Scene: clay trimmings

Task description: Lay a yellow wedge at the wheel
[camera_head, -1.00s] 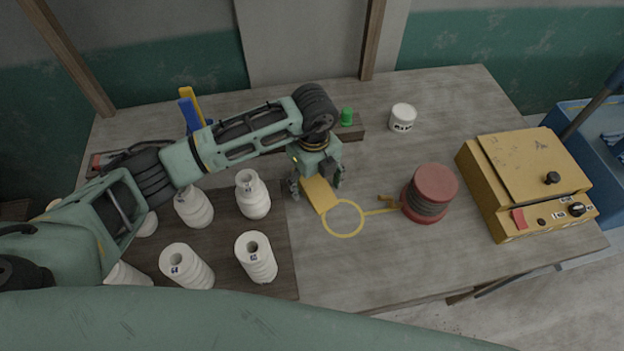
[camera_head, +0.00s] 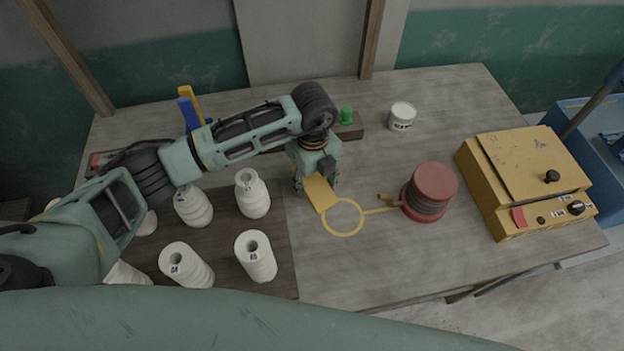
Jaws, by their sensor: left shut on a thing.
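My left gripper (camera_head: 316,184) points down over the middle of the table and is shut on a flat yellow wedge (camera_head: 322,196). The wedge's near end reaches the edge of a yellow ring (camera_head: 343,234) on the table; I cannot tell whether it rests on the table. A red drum with a dark wound middle (camera_head: 434,188), the likeliest wheel, stands to the right. A yellow line joins ring and drum. My right gripper is not in view.
Several white ribbed insulator-like pieces (camera_head: 256,258) stand on a dark board at left. A white tub (camera_head: 402,117), a green object (camera_head: 346,115) and blue and yellow uprights (camera_head: 189,112) are behind. A yellow box (camera_head: 528,160) stands at right. The table's front middle is clear.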

